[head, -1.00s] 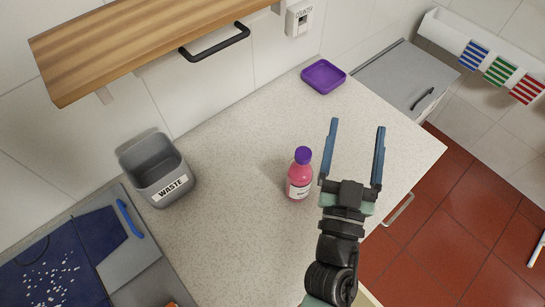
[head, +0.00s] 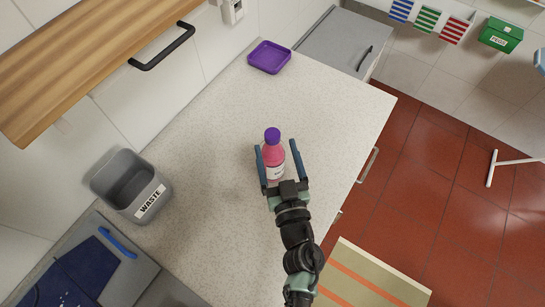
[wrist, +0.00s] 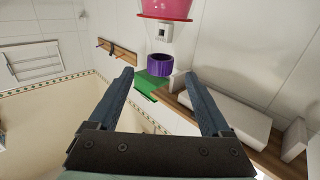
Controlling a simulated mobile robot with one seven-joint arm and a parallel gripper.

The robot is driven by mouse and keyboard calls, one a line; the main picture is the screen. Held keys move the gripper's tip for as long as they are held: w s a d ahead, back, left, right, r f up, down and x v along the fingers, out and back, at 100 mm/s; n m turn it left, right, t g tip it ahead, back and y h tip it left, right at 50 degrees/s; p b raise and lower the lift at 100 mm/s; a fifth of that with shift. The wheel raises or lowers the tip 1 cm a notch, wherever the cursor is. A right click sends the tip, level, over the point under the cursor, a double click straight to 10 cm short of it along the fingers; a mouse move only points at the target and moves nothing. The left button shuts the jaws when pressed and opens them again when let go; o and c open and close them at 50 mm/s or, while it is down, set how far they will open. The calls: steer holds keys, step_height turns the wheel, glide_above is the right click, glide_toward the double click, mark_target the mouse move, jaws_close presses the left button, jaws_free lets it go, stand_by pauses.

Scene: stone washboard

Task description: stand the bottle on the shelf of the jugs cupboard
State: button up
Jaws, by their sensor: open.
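The pink bottle (head: 272,154) with a purple cap and white label stands upright on the speckled counter (head: 215,155) in the head view. My gripper (head: 276,146) is open, with one blue finger on each side of the bottle; I cannot tell whether either touches it. In the wrist view, the bottle's pink body (wrist: 165,8) is cut by the top edge, and its purple cap (wrist: 160,66) shows between the open fingers.
A grey waste bin (head: 112,178) stands left of the bottle. A purple tray (head: 269,57) lies at the counter's back. A grey board (head: 130,270) with a blue-handled tool is lower left. The counter between bin and bottle is clear. Red floor lies right.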

mark_target(274, 142)
steer(key=w, duration=0.2)
steer(key=w+a, duration=0.1)
steer(key=w, duration=0.2)
steer(key=shift+f, duration=0.15)
jaws_close()
stand_by(1.2)
